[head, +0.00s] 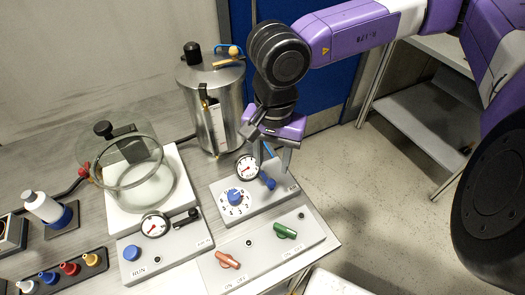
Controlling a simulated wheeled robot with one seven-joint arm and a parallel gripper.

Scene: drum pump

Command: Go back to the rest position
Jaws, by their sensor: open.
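My gripper (270,150) hangs from my purple arm over the right side of the bench (325,258). It is open and points down, with nothing seen between its fingers. Below it is a grey control box (262,212) with a blue numbered dial (236,197), a round gauge (247,167) and a small blue lever (267,181). The fingers are close to the gauge and the lever. I cannot tell whether they touch.
A steel drum (208,110) stands left of my gripper. A glass vessel (135,165) is further left. A flat panel (262,253) with a red handle (228,260) and a green handle (285,231) lies at the front. The floor (390,185) to the right is clear.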

